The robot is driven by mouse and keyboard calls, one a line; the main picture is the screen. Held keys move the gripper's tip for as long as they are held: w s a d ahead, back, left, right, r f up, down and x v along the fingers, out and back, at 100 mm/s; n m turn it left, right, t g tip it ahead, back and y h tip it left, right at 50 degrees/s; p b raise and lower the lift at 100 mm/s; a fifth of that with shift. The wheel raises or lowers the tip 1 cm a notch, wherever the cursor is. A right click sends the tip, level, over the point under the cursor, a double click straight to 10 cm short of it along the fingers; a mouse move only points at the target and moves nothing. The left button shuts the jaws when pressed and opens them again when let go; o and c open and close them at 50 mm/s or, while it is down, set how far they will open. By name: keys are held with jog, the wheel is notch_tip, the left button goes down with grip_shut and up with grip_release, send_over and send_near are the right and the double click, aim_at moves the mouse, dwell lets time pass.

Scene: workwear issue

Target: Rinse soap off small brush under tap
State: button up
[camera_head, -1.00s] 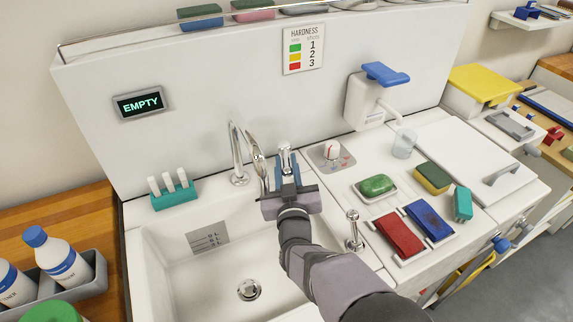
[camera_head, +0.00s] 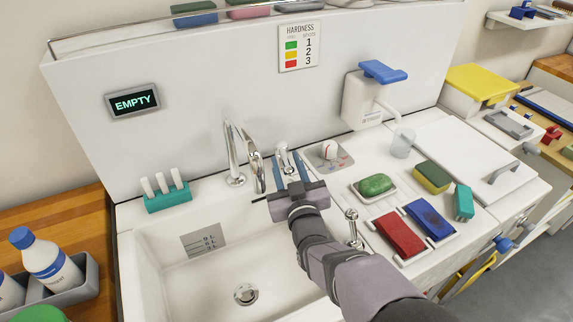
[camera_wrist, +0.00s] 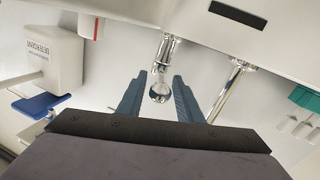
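My gripper (camera_head: 288,156) is over the back edge of the sink. In the wrist view its two blue fingers (camera_wrist: 159,76) stand apart, with the chrome tap handle (camera_wrist: 160,92) showing between them; I cannot tell whether they touch it. The curved tap spout (camera_head: 236,150) rises just left of my gripper, and no water shows from it. A teal holder (camera_head: 168,198) with three white-handled items stands on the back left rim. I cannot make out for certain which item is the small brush. Nothing is held in my fingers.
The white sink (camera_head: 205,272) looks empty, with a drain in its floor. Right of it lie green soap (camera_head: 375,185) in a dish, a sponge (camera_head: 432,177), red (camera_head: 400,236) and blue (camera_head: 430,217) pads and a teal block (camera_head: 464,202). A detergent dispenser (camera_head: 362,100) stands behind. A display (camera_head: 133,101) reads EMPTY.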

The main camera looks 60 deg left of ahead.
jog(key=shift+d, duration=0.15)
jog(key=shift+b+v, duration=1)
jog(key=shift+v, duration=2.55)
jog(key=shift+s, duration=0.1)
grip_shut()
jog(key=s+d+r+n+t+h+p, duration=0.1)
jog(key=s+d+n+t+h+p, duration=0.1)
jog(key=s+n, duration=0.4)
jog(key=d+n+t+p, duration=0.1)
jog(key=d+n, duration=0.1)
jog(key=n, duration=0.3)
jog(key=shift+s+t, duration=0.15)
jog(key=shift+t, duration=0.25)
